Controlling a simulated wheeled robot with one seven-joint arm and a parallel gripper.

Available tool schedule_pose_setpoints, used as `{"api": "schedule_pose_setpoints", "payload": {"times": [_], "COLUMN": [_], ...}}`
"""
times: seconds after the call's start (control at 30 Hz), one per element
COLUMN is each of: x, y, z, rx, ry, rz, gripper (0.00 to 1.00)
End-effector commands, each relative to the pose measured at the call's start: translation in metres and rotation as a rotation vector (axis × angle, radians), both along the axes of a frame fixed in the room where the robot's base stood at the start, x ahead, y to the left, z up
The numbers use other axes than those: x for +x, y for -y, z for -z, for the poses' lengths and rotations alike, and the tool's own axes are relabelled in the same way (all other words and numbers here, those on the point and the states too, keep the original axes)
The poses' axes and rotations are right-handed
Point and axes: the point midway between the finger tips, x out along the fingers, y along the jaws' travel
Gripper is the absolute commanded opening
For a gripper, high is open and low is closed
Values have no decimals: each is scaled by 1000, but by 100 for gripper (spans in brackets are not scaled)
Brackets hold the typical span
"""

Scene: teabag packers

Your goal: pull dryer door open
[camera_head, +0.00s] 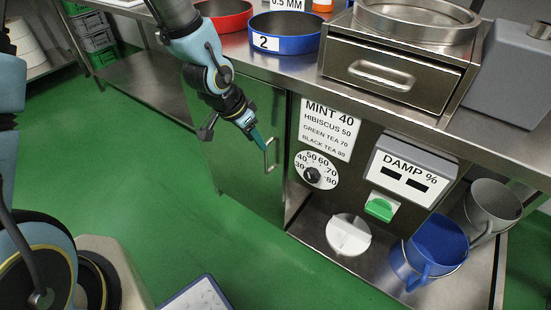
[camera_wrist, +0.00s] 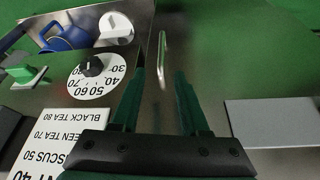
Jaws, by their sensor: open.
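The dryer door (camera_head: 240,150) is a shiny metal panel under the worktop that mirrors the green floor. It appears closed or nearly so; I cannot tell if there is a small gap. Its upright metal bar handle (camera_head: 270,156) is near its right edge. In the wrist view the handle (camera_wrist: 162,50) stands between the lines of my two dark green fingers. My gripper (camera_head: 259,140) is open at the handle's upper part in the head view. In the wrist view my gripper (camera_wrist: 161,75) shows a gap on both sides of the handle; contact is not visible.
Right of the door is a panel with a temperature dial (camera_head: 316,171), a label sheet (camera_head: 328,130), a green switch (camera_head: 381,207) and a damp meter (camera_head: 410,172). A blue jug (camera_head: 435,248) stands on the low shelf. The green floor (camera_head: 150,190) left of the door is clear.

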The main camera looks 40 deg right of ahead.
Motion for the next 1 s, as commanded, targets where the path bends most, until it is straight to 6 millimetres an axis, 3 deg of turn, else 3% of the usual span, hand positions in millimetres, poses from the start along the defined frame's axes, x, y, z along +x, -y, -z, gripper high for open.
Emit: {"api": "schedule_pose_setpoints", "payload": {"times": [0.5,0.97,1.0], "x": [2,3,3], "y": [32,37,37], "z": [79,91,91], "rx": [3,1,1], "ry": [-1,1,1], "rz": [-1,-4,-4], "gripper": [45,45,41]}}
